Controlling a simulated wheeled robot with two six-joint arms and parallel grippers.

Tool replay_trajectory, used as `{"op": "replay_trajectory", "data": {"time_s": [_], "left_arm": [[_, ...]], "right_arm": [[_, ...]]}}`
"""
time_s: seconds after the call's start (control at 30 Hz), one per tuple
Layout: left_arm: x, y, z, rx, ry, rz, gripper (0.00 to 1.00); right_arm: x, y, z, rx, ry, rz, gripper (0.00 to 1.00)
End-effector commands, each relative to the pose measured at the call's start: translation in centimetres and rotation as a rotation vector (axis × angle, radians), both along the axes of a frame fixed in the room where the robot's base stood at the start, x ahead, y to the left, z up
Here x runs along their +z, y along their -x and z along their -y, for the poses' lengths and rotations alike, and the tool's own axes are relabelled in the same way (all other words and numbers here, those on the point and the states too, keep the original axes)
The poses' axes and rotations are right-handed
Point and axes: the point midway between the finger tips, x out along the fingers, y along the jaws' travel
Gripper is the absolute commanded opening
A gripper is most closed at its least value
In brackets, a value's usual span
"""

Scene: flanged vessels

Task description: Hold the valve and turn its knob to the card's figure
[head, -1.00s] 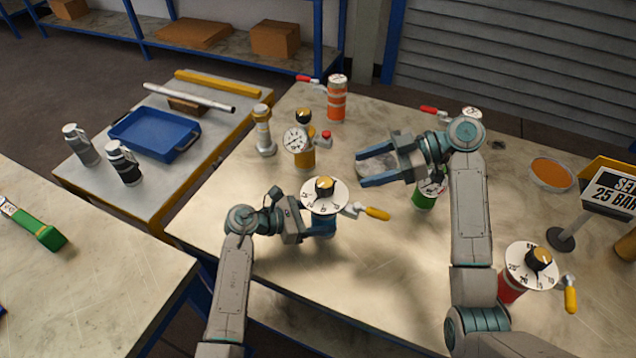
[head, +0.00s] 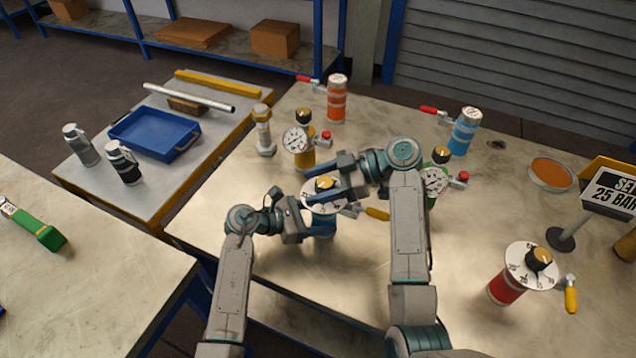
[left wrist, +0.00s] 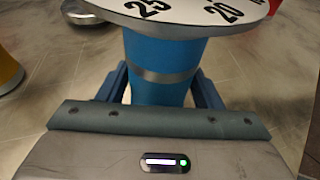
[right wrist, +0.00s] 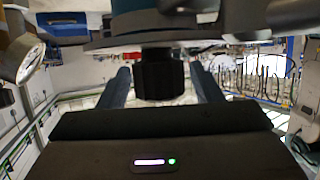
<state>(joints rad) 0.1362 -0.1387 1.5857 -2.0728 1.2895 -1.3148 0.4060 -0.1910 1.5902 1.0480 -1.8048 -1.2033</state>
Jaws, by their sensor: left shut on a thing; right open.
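A blue valve (head: 322,230) stands on the table with a white dial plate (head: 312,207) on top and a yellow-handled lever at its right. My left gripper (head: 314,222) is shut on its blue body, which shows between the fingers in the left wrist view (left wrist: 160,87); the dial figures 25 and 20 are legible there. The valve's black, orange-topped knob (head: 323,184) is partly hidden by my right gripper (head: 326,178). That gripper is open, one finger each side of the knob (right wrist: 160,75), with gaps. The card (head: 612,192) reads "SET 25 BAR".
A yellow gauge vessel (head: 302,158) stands close behind, and a green gauge vessel (head: 432,195) to the right. A red dial valve (head: 507,288) is at front right. Orange (head: 337,105) and blue (head: 464,136) vessels stand farther back. The front middle of the table is clear.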

Motion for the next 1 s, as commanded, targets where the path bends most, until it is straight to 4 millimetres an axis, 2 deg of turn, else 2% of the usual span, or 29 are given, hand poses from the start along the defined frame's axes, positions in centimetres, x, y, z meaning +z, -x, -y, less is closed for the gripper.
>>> {"op": "replay_trajectory", "data": {"time_s": [0.13, 0.37, 0.5, 0.7, 0.93, 0.97, 1.0], "left_arm": [[-0.09, 0.04, -0.01, -0.001, -0.001, -0.002, 0.41], [-0.08, 0.04, -0.01, -0.001, -0.001, -0.002, 0.41], [-0.08, 0.03, -0.02, -0.001, -0.001, -0.002, 0.41], [-0.08, 0.04, -0.01, -0.001, -0.001, -0.002, 0.41], [-0.06, 0.02, -0.01, 0.0, -0.001, 0.0, 0.41], [-0.06, 0.02, -0.01, 0.0, -0.001, 0.0, 0.41], [-0.06, 0.02, -0.01, 0.0, -0.001, 0.0, 0.41]], "right_arm": [[-0.01, 0.0, 0.01, 0.0, 0.0, 0.0, 0.59], [0.0, -0.01, 0.03, 0.0, 0.0, 0.0, 0.14], [-0.04, 0.02, 0.01, -0.016, 0.0, -0.001, 0.14], [-0.01, -0.14, -0.01, -0.134, -0.001, -0.001, 0.14], [0.03, -0.22, 0.01, -0.14, -0.001, -0.001, 0.14], [0.03, -0.23, 0.01, -0.14, -0.001, -0.001, 0.39], [0.03, -0.22, 0.01, -0.14, -0.001, -0.001, 0.47]]}}
